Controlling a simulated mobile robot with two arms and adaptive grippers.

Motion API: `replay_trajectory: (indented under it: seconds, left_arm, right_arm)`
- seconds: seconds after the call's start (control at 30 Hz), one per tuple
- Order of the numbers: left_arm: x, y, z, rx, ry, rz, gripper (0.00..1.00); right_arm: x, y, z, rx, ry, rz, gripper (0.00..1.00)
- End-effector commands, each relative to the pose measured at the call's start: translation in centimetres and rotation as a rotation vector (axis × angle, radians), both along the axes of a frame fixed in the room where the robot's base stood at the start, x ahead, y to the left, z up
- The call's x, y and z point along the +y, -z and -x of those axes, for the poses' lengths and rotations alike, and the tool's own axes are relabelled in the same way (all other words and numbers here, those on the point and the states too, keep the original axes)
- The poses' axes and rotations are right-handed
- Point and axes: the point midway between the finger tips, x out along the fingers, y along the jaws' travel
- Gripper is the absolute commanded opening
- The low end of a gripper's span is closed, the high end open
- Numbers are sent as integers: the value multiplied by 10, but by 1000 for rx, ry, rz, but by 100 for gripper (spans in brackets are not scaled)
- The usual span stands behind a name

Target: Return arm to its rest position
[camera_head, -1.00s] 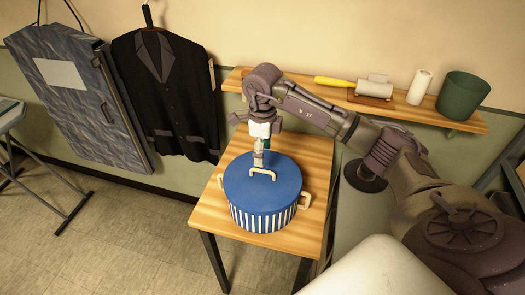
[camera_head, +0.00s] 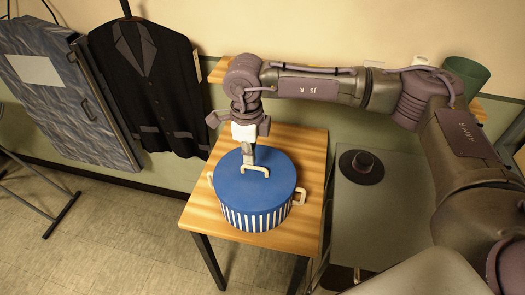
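My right arm comes in from the right, and its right gripper (camera_head: 249,161) points down at the lid of a blue pot with white stripes (camera_head: 255,219). The fingertips are at or just above the pale handle (camera_head: 262,171) on the lid. The fingers overlap in this view, so I cannot tell whether they are open, shut or touching the handle. The pot stands upright on a small wooden table (camera_head: 310,150), with its lid on. My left gripper is not in view.
A green bin (camera_head: 466,76) stands at upper right, on a shelf mostly hidden by my arm. A grey surface (camera_head: 385,225) with a black disc (camera_head: 361,167) lies right of the table.

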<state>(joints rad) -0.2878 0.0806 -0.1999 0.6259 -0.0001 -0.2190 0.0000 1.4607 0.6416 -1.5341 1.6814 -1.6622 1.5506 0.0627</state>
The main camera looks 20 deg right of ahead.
Motion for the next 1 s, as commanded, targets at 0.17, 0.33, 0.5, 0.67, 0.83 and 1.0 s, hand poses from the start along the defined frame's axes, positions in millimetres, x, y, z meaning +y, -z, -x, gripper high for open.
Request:
replay_trajectory:
  seconds: [0.17,0.33,0.5,0.67,0.83,1.0]
  left_arm:
    - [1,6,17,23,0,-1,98]
    - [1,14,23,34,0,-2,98]
    - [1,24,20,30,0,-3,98]
    - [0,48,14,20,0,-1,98]
    - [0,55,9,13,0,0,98]
    - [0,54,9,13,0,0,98]
  right_arm:
    - [1,10,1,1,0,0,0]
    - [0,29,1,3,0,2,0]
    - [0,54,1,3,0,2,0]
    - [0,75,0,0,0,0,0]
    - [0,81,0,0,0,0,0]
    - [0,79,0,1,0,1,0]
